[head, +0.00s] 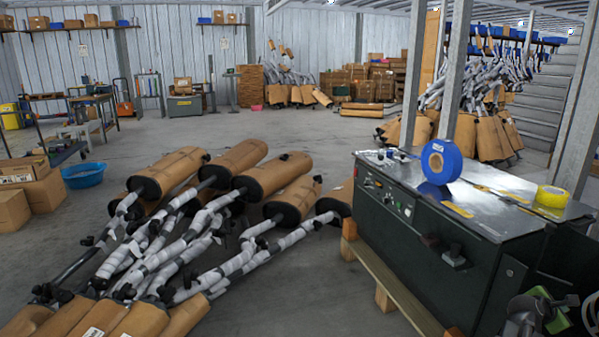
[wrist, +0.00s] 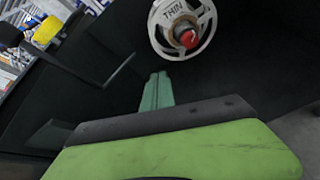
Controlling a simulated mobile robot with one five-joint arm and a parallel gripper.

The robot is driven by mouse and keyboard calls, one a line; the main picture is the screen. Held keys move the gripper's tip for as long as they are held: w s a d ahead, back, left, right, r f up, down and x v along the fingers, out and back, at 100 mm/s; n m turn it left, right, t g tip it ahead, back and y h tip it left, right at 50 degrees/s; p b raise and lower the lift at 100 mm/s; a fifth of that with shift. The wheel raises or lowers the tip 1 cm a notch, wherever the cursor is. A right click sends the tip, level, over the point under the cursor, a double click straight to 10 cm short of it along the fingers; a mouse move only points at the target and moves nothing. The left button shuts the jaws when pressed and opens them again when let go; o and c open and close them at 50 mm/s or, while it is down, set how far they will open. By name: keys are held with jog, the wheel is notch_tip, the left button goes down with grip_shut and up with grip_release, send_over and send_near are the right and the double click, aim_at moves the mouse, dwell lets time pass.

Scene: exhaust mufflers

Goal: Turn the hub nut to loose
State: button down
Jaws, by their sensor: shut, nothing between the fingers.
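A pale spoked wheel marked THIN (wrist: 166,14) is at the top of the wrist view, with a red hub nut (wrist: 188,38) at its centre. The wheel's edge also shows at the lower right of the head view (head: 591,316); its hub is cut off there. My green and grey gripper (head: 543,313) is in front of the dark machine, left of the wheel. In the wrist view my gripper (wrist: 157,95) points toward the machine's dark side, below the wheel and apart from it. It is shut and empty.
The dark machine (head: 400,218) carries a blue tape roll (head: 441,161) and a yellow tape roll (head: 552,196) on top. A wooden pallet (head: 392,288) is under it. Wrapped mufflers (head: 272,176) cover the floor to the left. Open concrete floor lies behind them.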

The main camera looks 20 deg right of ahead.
jog(key=s+d+f+n+h+b, duration=0.2)
jog(key=s+d+f+n+b, duration=0.2)
jog(key=s+d, duration=0.4)
jog(key=d, duration=0.5)
jog(key=shift+s+d+g, duration=0.15)
jog(key=shift+d+g, duration=0.05)
jog(key=shift+g, duration=0.2)
jog(key=shift+w+a+r, duration=0.1)
jog(key=shift+w+r, duration=0.05)
jog(key=shift+w, duration=0.6)
jog(key=shift+w, duration=0.7)
